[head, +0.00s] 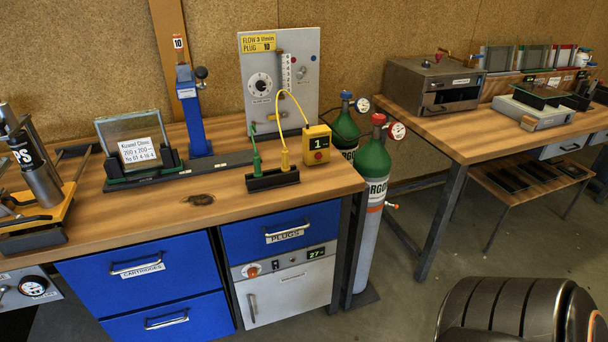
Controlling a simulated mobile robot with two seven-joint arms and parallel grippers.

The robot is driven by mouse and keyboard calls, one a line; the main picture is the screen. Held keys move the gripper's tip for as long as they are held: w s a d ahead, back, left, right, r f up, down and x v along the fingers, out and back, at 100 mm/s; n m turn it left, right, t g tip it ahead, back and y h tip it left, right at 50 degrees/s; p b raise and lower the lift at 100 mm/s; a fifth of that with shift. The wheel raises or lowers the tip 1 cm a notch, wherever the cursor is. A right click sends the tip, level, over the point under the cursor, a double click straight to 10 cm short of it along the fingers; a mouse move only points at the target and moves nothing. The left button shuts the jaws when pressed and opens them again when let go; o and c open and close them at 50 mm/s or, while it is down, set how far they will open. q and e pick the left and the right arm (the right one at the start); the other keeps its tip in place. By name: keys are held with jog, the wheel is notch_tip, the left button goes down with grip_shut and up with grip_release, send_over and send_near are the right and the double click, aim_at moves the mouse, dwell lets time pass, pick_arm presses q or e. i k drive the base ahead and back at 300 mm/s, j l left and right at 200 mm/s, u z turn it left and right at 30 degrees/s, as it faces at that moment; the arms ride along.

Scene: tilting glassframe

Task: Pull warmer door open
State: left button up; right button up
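The warmer door (291,294) is a light grey panel low in the right end of the near workbench, under the blue plugs drawer. It looks shut, flush with the cabinet front. A small upright metal handle (252,308) is at its left side. Above it is a grey control strip (285,263) with an orange-red knob (252,271) and a dark display reading about 27.
Blue drawers (143,268) sit left of the warmer. A green-topped gas cylinder (372,165) stands close right of the cabinet.

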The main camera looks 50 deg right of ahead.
aim_at(266, 298)
jog(key=z, duration=1.3)
